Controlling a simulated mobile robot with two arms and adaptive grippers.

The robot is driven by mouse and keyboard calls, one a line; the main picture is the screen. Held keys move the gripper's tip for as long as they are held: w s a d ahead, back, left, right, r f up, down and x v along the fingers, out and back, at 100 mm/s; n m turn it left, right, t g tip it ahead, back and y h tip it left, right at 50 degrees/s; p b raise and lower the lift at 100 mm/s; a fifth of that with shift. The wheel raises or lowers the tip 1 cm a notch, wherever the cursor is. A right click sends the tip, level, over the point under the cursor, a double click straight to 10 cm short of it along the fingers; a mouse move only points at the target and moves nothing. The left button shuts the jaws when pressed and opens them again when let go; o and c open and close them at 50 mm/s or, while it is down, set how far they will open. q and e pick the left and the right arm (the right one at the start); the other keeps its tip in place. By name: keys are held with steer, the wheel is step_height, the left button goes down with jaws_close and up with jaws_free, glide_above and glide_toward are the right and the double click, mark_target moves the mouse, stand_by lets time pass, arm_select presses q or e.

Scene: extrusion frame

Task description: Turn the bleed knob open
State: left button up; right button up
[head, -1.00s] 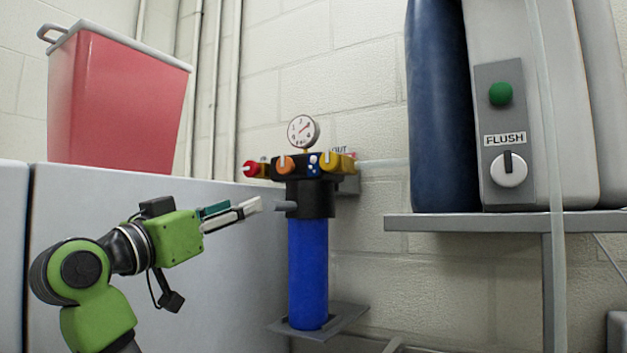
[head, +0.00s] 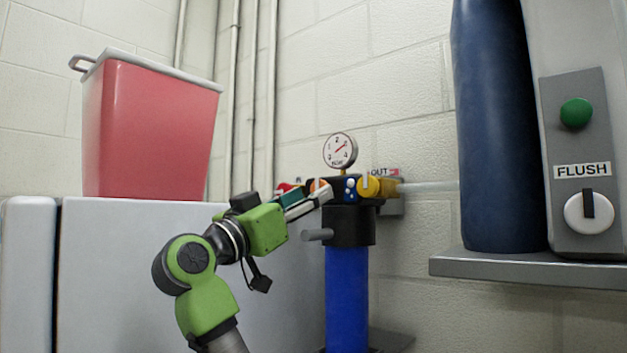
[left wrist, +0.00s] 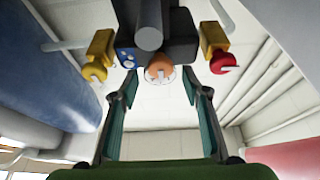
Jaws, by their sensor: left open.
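A filter unit with a black head (head: 350,224) and a blue bowl (head: 346,300) hangs on the wall. Its manifold carries a red knob, an orange knob (head: 318,185) and a yellow knob (head: 370,186). No label naming the bleed knob is readable. My left gripper (head: 325,193) reaches in from the left, its tips close in front of the orange knob and partly hiding it. In the left wrist view the open fingers (left wrist: 160,88) stand either side of the orange knob (left wrist: 159,69), which appears beyond their tips. The red knob (left wrist: 224,62) and yellow knob (left wrist: 95,71) lie outside the fingers.
A pressure gauge (head: 340,151) stands above the manifold. A grey stub (head: 317,235) sticks out of the filter head below the gripper. A red bin (head: 150,135) stands on the grey cabinet (head: 110,260). A shelf (head: 530,268) with a blue tank (head: 495,130) and a FLUSH panel is at right.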

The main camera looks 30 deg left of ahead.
arm_select(q)
steer(key=shift+p+x, duration=0.3)
steer(key=shift+x, duration=0.65)
steer(key=shift+w+r, duration=0.15)
steer(key=shift+w, duration=0.15)
steer(key=c, duration=1.1)
steer(key=shift+o, duration=0.2)
